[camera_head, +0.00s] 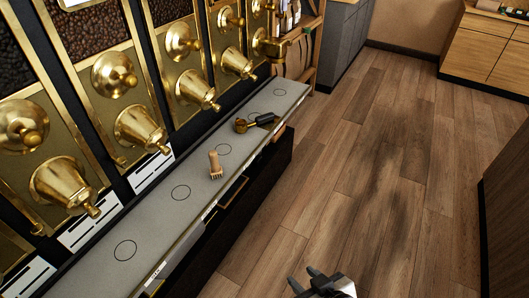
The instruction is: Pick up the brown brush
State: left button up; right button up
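A small light-brown brush (215,165) stands on the grey counter ledge in front of the gold dispensers, its bristles downward. My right gripper (303,279) shows at the bottom edge, over the floor, well to the right of and nearer than the brush. Its two fingertips are apart with nothing visible between them. Most of the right arm is cut off by the frame. My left gripper is not in view.
A gold scoop-like tool with a black handle (258,122) lies on the ledge (153,227) beyond the brush. Gold dispensers (130,130) line the left. Wooden floor (370,170) is clear to the right. A dark cabinet (508,200) stands at the right edge.

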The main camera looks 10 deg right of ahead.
aim_at(215, 170)
jog(key=z, duration=0.45)
jog(key=i, duration=1.2)
jog(key=u, duration=0.25)
